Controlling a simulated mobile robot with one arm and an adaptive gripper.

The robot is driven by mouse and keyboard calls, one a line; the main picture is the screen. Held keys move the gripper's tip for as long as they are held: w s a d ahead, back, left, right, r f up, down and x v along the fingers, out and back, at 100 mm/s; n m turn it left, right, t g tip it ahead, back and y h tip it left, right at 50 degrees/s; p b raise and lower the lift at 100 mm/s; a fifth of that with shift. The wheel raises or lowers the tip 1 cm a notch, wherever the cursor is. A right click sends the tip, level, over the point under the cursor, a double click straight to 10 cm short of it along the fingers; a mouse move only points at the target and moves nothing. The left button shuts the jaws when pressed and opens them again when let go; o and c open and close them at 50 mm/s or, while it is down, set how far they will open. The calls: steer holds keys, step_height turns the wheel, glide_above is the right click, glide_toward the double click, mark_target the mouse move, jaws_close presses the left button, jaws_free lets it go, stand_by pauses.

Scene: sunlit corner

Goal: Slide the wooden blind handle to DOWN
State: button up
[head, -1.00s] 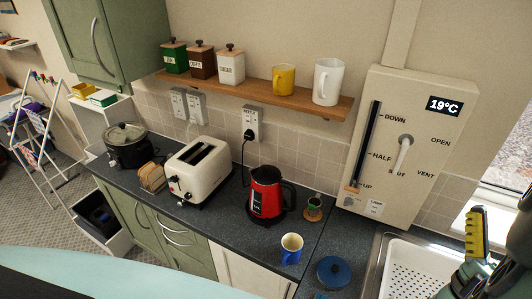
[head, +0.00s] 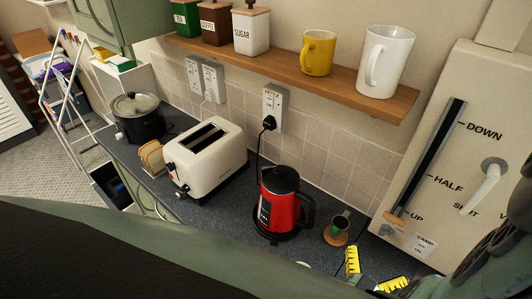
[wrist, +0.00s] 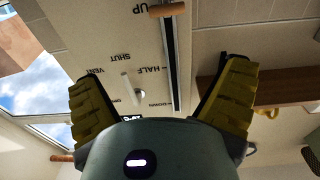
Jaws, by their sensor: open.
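The wooden blind handle (head: 396,217) is a small light-brown bar at the UP end of a dark slot (head: 440,150) on the cream wall panel (head: 500,120). DOWN is marked at the slot's top, HALF lower, UP at the bottom. In the wrist view the panel appears upside down, with the handle (wrist: 167,10) at the top edge and the slot (wrist: 171,60) running down from it. My gripper (head: 372,273) is open, its yellow fingers below the handle in the head view. In the wrist view the fingers of my gripper (wrist: 166,78) are spread and empty, apart from the handle.
A white lever (head: 480,190) sits right of the slot. A wooden shelf (head: 290,75) with mugs and canisters is left of the panel.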

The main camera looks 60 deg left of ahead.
mark_target(394, 219)
steer(key=b+x, duration=0.1)
steer(key=x, duration=0.4)
steer(key=a+f+b+x, duration=0.1)
steer(key=x, duration=0.4)
steer(key=b+x, duration=0.2)
steer(key=x, duration=0.3)
steer(key=shift+w+a+f, duration=0.2)
steer(key=shift+a+f, duration=0.1)
steer(key=shift+f, duration=0.05)
